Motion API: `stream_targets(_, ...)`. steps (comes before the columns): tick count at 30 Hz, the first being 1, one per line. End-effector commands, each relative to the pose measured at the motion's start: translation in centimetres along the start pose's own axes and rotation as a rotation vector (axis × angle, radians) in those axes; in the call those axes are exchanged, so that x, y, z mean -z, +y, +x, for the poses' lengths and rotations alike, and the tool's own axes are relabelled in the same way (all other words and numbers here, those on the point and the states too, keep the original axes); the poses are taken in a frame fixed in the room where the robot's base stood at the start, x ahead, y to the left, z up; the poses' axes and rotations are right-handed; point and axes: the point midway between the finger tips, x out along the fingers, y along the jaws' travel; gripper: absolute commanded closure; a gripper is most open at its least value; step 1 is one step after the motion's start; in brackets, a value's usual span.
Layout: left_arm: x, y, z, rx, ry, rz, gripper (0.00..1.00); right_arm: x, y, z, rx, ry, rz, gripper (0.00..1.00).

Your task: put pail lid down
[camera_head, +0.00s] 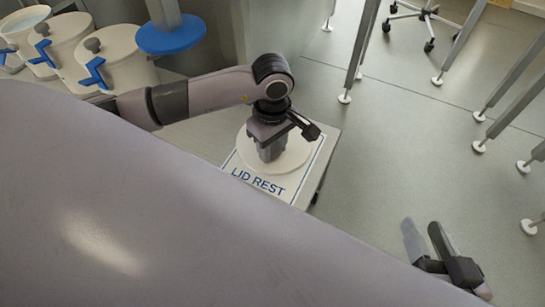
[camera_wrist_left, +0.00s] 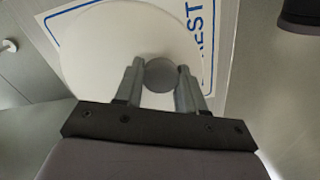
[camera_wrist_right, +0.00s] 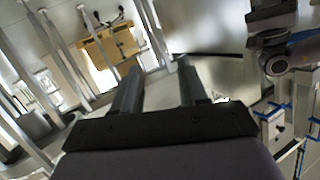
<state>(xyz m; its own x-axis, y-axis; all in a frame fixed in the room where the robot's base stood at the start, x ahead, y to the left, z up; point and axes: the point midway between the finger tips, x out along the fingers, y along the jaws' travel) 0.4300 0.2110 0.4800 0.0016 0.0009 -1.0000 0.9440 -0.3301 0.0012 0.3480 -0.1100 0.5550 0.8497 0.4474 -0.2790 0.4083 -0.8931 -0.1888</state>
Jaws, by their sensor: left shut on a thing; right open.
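The pail lid (camera_head: 294,160) is a round cream-white disc with a grey knob. It is over the white board marked LID REST (camera_head: 240,177), within or near its blue outline; I cannot tell whether it touches the board. My left gripper (camera_head: 270,155) points down and is shut on the lid's knob. In the left wrist view the lid (camera_wrist_left: 95,50) fills the upper middle, with the grey knob (camera_wrist_left: 160,75) between the fingers (camera_wrist_left: 160,82). My right gripper (camera_head: 425,245) is open and empty at the lower right, well away from the lid; its fingers (camera_wrist_right: 157,90) show in its wrist view.
Metal table legs (camera_head: 360,50) stand at the right. The floor between is clear.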

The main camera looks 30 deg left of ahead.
Motion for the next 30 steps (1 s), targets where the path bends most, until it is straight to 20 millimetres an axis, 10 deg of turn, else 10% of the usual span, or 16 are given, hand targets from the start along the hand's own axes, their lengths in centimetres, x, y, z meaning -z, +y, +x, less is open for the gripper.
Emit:
stream_targets(6,-0.1,0.0,3.5,0.002,-0.002,0.0,0.93,-0.4,0.6,-0.4,-0.023,0.031,-0.055,0.57)
stream_targets(17,0.0,0.0,3.9,0.0,-0.001,0.001,0.93,0.0,0.7,-0.5,-0.029,0.046,-0.069,0.57)
stream_targets(18,0.0,0.0,4.0,0.0,-0.001,0.001,0.58,0.0,0.7,-0.6,-0.031,0.047,-0.073,0.57)
stream_targets(21,0.0,0.0,3.9,0.001,-0.001,0.001,0.33,0.1,0.7,-0.6,-0.031,0.047,-0.073,0.57)
stream_targets(30,0.0,0.0,3.7,0.001,-0.001,0.001,0.33,0.2,0.7,-0.7,-0.03,0.046,-0.071,0.57)
